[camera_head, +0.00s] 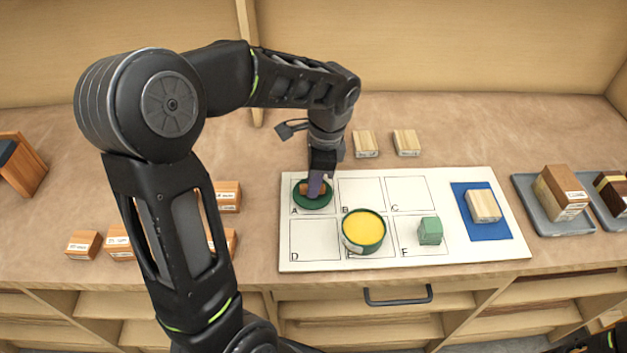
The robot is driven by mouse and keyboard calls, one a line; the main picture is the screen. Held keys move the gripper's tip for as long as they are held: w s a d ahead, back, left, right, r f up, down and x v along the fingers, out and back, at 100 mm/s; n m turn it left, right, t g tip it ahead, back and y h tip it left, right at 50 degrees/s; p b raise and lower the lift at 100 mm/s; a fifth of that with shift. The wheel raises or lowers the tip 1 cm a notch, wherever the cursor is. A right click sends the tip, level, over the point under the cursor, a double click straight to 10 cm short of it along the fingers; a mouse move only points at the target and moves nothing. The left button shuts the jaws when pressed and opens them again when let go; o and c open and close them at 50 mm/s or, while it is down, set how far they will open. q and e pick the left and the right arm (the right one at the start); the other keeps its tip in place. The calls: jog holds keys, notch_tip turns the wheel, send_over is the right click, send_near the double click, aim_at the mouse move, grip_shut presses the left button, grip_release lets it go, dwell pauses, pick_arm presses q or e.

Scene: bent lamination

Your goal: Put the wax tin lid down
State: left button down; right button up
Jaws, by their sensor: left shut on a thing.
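The wax tin lid (302,201) is a round dark green disc with a brown knob. It is at square A of the white lettered board (350,262), upper left. My left gripper (315,188) points down from above and is shut on the lid's knob. The lid looks level and at or very near the board; I cannot tell whether it touches. The wax tin (364,231), green with yellow wax inside, stands open around square E. My right gripper is not in view.
A green block (430,231) sits on square F. A light wood block (484,205) lies on a blue patch (467,191) at the board's right. Grey trays (522,190) with wood blocks stand further right. Squares C and D are bare.

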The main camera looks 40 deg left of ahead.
pick_arm(q)
jog(key=shift+f, duration=0.15)
jog(key=c, duration=1.4)
grip_release()
jog(key=shift+r, duration=0.3)
jog(key=r, duration=0.5)
jog(key=w+d+r, duration=0.1)
jog(key=r, duration=0.2)
jog(key=shift+r, duration=0.3)
jog(key=r, duration=0.1)
jog(key=r+p, duration=0.2)
jog(key=shift+d, duration=0.25)
